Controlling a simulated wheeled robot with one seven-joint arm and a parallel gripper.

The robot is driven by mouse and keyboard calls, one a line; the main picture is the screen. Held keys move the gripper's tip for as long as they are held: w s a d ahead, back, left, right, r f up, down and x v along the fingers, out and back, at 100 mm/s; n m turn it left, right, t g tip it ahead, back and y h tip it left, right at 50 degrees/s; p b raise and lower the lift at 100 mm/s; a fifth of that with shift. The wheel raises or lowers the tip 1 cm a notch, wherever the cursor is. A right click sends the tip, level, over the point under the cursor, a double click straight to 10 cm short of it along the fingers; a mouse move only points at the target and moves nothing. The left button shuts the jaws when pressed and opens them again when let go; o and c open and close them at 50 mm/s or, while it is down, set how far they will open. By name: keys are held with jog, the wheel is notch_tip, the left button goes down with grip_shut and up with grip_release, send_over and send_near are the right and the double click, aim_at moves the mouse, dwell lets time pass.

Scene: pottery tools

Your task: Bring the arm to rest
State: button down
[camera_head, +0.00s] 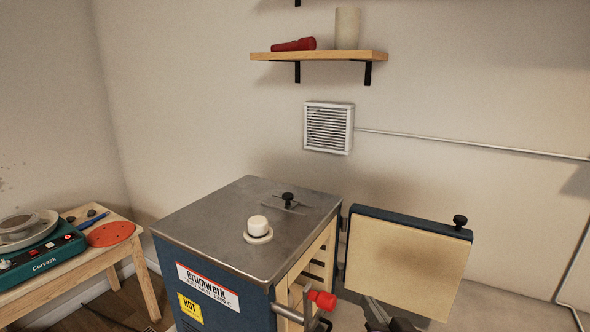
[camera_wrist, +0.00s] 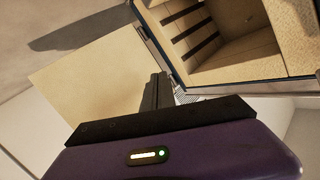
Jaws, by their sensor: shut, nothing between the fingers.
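My gripper (camera_head: 378,318) shows at the bottom edge of the head view, in front of the open kiln door, with only its dark end in the picture. In the wrist view my gripper (camera_wrist: 158,92) has its dark fingers together with nothing between them. The kiln (camera_head: 240,232) is a blue box with a grey metal top. Its door (camera_head: 405,262) stands open to the right, pale lining facing me. The wrist view shows the door (camera_wrist: 88,85) on the left and the kiln's open chamber (camera_wrist: 235,45) at the upper right.
A white knob (camera_head: 258,226) sits on the kiln top. A wooden table (camera_head: 85,265) with a teal wheel (camera_head: 45,255) stands at left. A shelf (camera_head: 320,56) and a vent (camera_head: 329,128) are on the wall.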

jog(key=s+d+f+n+h, duration=0.1)
jog(key=s+d+f, duration=0.1)
jog(key=s, duration=2)
jog(key=s+d+f+n+h+b, duration=0.1)
jog(key=s+d+f, duration=0.2)
jog(key=s, duration=1.8)
notch_tip(320, 180, down, 2)
jog(key=shift+s+f+n+g, duration=0.2)
jog(key=shift+s+n+g, duration=0.1)
jog(key=shift+s+g, duration=0.1)
